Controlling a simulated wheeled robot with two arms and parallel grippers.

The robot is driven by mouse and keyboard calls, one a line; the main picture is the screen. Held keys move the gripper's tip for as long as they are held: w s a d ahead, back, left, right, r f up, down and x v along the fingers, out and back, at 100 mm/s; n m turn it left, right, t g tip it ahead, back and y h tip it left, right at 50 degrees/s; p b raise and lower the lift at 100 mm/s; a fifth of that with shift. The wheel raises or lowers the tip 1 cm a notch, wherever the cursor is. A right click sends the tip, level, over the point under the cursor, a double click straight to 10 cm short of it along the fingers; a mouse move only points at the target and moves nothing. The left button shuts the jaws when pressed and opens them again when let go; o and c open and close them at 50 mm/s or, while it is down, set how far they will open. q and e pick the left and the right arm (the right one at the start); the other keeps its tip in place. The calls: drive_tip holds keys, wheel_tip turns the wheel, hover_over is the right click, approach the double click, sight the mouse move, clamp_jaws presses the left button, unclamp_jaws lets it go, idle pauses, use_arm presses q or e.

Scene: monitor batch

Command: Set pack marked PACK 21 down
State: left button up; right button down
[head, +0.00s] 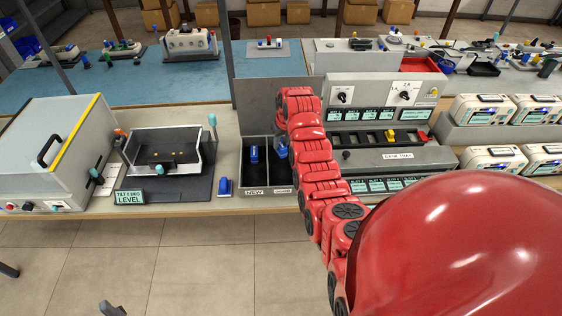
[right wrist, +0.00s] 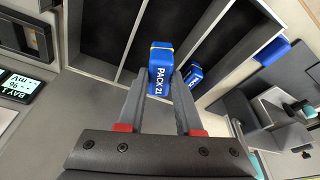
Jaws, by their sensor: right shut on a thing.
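The blue pack marked PACK 21 (right wrist: 160,75), with a yellow band, is held between the fingertips of my right gripper (right wrist: 159,92) in the right wrist view. In the head view my right gripper (head: 283,148) is mostly hidden behind my red arm, over the right compartment of the two-part dark tray (head: 256,188). The left compartment is labelled NEW and holds another blue pack (head: 254,154), also in the right wrist view (right wrist: 193,73). I cannot tell whether PACK 21 touches the tray floor. A grey tip at the bottom left seems to be my left gripper (head: 112,308); its jaws cannot be judged.
A blue item (head: 224,187) lies on the bench left of the tray. A tilt fixture (head: 165,150) and a grey cabinet (head: 50,150) stand further left. A grey panel unit with knobs and bays (head: 375,92) stands right of the tray, with several white monitors (head: 483,110) beyond.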

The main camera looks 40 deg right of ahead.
sight(282, 146)
wheel_tip(282, 146, down, 3)
drive_tip(key=shift+p, duration=0.55)
drive_tip(key=shift+f, duration=0.95)
drive_tip(key=shift+f+p, duration=0.45)
drive_tip(key=shift+f, duration=1.1)
drive_tip(key=shift+f+b, duration=0.2)
drive_tip(key=shift+b, duration=0.1)
drive_tip(key=c, duration=0.6)
unclamp_jaws()
drive_tip(key=shift+r, duration=0.1)
